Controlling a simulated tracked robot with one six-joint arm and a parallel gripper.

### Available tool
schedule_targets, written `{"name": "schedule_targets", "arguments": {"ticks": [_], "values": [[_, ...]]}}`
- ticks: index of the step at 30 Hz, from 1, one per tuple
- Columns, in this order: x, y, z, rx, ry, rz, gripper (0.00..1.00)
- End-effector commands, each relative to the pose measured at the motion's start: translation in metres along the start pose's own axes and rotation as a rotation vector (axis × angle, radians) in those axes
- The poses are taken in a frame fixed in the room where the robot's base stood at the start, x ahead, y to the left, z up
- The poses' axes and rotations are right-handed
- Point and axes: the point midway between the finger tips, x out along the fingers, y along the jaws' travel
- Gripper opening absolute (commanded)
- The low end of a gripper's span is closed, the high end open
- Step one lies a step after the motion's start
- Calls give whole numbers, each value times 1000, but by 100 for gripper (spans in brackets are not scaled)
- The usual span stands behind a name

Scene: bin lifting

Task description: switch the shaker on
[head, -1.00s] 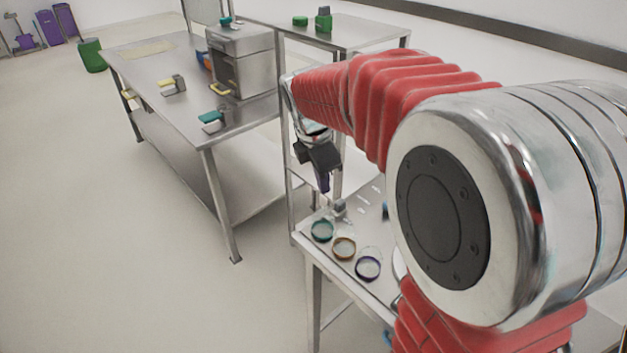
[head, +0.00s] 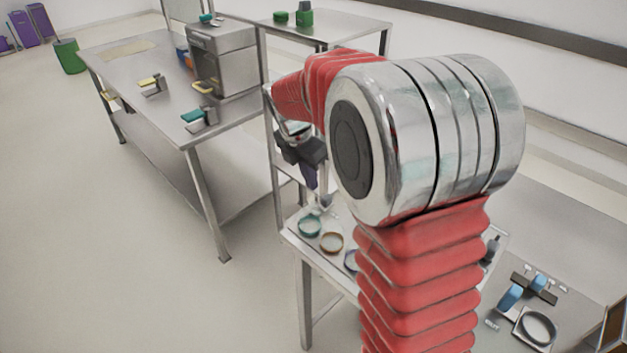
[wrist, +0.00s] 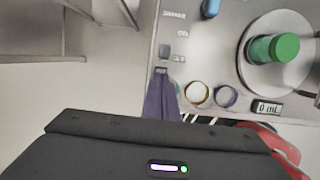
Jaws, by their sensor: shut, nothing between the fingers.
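My gripper (head: 312,184) is shut and empty, with purple fingers pointing down above the near-left part of a steel bench (head: 292,236). Its fingers also show in the wrist view (wrist: 161,101). A small grey upright block (head: 326,201) stands just below the fingertips. In the wrist view a small dark switch-like piece (wrist: 161,71) sits by the bench's edge, close to the fingertips, near small labels too blurred to read surely. I cannot tell whether they touch. A round plate (wrist: 250,75) carries a green-topped vessel (wrist: 274,48). I cannot tell which piece is the shaker.
Teal (head: 309,226) and brown (head: 331,243) rings lie on the bench near the gripper. A blue rack piece (head: 511,296) and a round dish (head: 538,327) are at right. A longer table (head: 140,75) with a steel box machine (head: 222,58) stands behind left. Floor between is clear.

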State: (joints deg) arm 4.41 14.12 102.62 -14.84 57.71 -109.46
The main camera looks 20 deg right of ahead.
Motion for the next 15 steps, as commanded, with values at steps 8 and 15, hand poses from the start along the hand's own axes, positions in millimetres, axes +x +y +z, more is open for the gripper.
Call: {"name": "schedule_targets", "arguments": {"ticks": [8, 15], "values": [[42, -1, 0, 0, 1, -3, 0], [74, -1, 0, 0, 1, -3, 0]]}}
